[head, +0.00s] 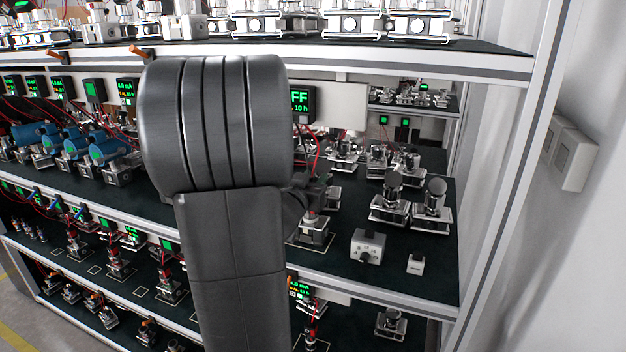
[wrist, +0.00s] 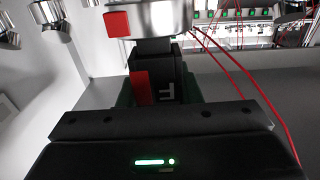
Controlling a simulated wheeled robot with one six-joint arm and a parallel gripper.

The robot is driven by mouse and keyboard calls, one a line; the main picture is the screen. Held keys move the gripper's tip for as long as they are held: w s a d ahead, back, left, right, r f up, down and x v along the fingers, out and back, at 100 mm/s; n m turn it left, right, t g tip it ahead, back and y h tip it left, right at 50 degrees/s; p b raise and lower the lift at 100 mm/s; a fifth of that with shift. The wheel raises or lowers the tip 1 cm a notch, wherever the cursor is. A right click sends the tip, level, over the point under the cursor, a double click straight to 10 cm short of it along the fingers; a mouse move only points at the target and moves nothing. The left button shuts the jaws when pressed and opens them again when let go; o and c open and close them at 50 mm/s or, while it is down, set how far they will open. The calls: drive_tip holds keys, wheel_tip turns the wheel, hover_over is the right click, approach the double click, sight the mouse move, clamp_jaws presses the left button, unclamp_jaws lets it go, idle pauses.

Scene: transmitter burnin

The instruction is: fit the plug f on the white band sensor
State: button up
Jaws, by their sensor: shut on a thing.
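My gripper (wrist: 157,88) is shut on a black plug (wrist: 168,72) with a red patch and a white letter that is partly covered. Red leads run off to the right of it. Directly beyond the plug in the wrist view is a silver sensor body (wrist: 160,18) with a red square on its side. Plug and sensor look in line and close; I cannot tell whether they are seated. In the head view a silver sensor (head: 313,232) stands on the middle shelf under my gripper, which my arm mostly hides. I cannot make out a white band.
Two silver sensors (head: 390,205) and (head: 433,207) stand to the right on the shelf (head: 335,260). In front are a grey dial box (head: 368,246) and a small white block (head: 415,264). A display (head: 301,103) and an upper shelf edge (head: 400,68) are close to my arm.

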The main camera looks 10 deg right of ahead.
drive_tip(key=shift+f+b, duration=0.45)
drive_tip(key=shift+f, duration=0.15)
drive_tip(key=shift+f, duration=0.15)
drive_tip(key=o, duration=1.1)
drive_tip(key=b+v, duration=0.1)
drive_tip(key=v, duration=1.2)
drive_tip(key=shift+s+a, duration=0.25)
drive_tip(key=shift+s, duration=0.1)
drive_tip(key=shift+w, duration=0.1)
